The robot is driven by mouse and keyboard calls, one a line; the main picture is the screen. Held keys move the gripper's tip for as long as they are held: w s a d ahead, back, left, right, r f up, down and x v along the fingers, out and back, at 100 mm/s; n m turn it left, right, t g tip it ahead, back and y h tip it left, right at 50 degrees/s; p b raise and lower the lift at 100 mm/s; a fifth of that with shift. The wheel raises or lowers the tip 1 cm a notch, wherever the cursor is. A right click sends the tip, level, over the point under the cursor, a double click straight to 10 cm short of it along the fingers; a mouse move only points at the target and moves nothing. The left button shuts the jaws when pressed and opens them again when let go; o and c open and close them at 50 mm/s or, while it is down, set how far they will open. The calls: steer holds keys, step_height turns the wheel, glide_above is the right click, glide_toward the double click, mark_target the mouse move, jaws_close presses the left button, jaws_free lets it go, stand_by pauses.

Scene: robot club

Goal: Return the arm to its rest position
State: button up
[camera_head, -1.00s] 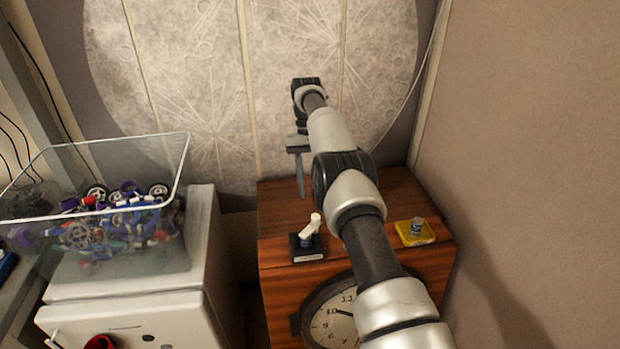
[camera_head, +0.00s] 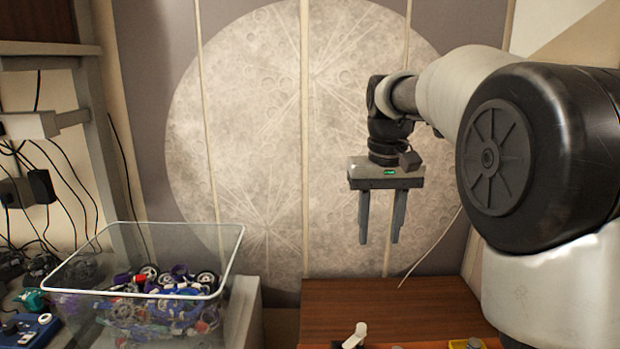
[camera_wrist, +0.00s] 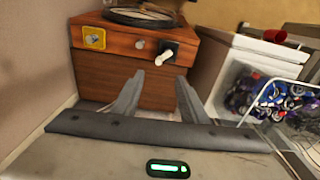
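My gripper (camera_head: 380,240) hangs in the air with its fingers pointing down, above the wooden cabinet (camera_head: 360,300) and in front of the moon picture (camera_head: 250,130). Its two fingers stand apart with nothing between them. In the wrist view my gripper (camera_wrist: 157,88) also shows two separated, empty fingers, with the cabinet front (camera_wrist: 125,60) beyond them. My arm comes in from the right of the head view, with a large black joint close to the camera.
A clear bin (camera_head: 150,310) of wheels and coloured parts stands at the lower left. A white-handled switch (camera_head: 355,337) and a yellow-based knob (camera_head: 468,344) are on the cabinet. Cables (camera_head: 60,190) hang at the left. A wall borders the right.

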steer(key=s+r+t, duration=0.2)
steer(key=s+t, duration=0.1)
steer(key=s, duration=1)
steer(key=s+f+t, duration=0.1)
steer(key=s+f, duration=0.5)
steer(key=s, duration=0.5)
steer(key=shift+s+d+t, duration=0.25)
steer(key=shift+s+t, duration=0.1)
steer(key=shift+t, duration=0.05)
steer(key=shift+d, duration=0.1)
